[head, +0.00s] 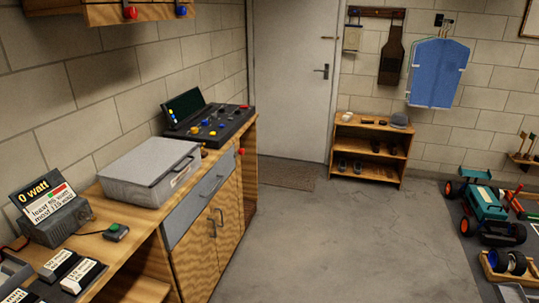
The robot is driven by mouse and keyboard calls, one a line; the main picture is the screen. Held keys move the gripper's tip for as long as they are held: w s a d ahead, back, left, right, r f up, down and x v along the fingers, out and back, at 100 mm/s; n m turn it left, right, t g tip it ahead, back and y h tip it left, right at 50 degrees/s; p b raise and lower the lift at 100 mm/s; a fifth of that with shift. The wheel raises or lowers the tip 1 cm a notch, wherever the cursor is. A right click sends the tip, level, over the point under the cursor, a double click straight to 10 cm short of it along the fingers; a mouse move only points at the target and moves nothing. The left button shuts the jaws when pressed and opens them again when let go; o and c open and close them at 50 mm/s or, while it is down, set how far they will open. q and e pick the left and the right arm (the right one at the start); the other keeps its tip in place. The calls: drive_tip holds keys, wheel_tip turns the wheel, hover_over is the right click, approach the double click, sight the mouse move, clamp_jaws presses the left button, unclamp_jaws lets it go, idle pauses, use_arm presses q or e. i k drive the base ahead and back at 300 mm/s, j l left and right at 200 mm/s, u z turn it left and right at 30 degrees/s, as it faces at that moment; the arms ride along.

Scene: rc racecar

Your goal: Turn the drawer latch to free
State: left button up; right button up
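A grey drawer front (198,210) with a long bar handle (211,186) is set in the wooden bench on the left, above two wooden doors. The drawer looks shut. A small red knob (241,151) sits on the bench front to the right of the drawer. A small brass-coloured piece (203,152) shows at the bench top near the drawer's far end. I cannot tell which of these, if either, is the latch, or how it is turned. Neither of my grippers is in view.
A grey lidded case (151,174) and a dark control panel (209,121) stand on the bench. A watt display (45,209) and a green-button box (116,232) are nearer. Clear floor (330,235) lies right of the bench. A teal car (486,204) stands far right.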

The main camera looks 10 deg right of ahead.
sight(240, 152)
drive_tip(key=i+l+z, duration=0.3)
drive_tip(key=i, duration=0.3)
drive_tip(key=i+l+z, duration=0.3)
drive_tip(key=i, duration=0.35)
drive_tip(key=i+z, duration=0.3)
drive_tip(key=i, duration=0.3)
drive_tip(key=i+u, duration=0.15)
drive_tip(key=i, duration=0.3)
drive_tip(key=i+l+u, duration=0.15)
drive_tip(key=i, duration=0.25)
drive_tip(key=i+l+u, duration=0.2)
drive_tip(key=i, duration=0.25)
drive_tip(key=i+l+u, duration=0.1)
drive_tip(key=i+u, duration=0.15)
drive_tip(key=u, duration=0.15)
drive_tip(key=i+l+u, duration=0.2)
drive_tip(key=u, duration=0.15)
drive_tip(key=i+l+u, duration=0.25)
drive_tip(key=u, duration=0.15)
drive_tip(key=i+l+u, duration=0.15)
drive_tip(key=l+u, duration=0.2)
drive_tip(key=i+l+u, duration=0.15)
drive_tip(key=l+u, duration=0.45)
drive_tip(key=l, duration=0.25)
drive_tip(key=i, duration=0.05)
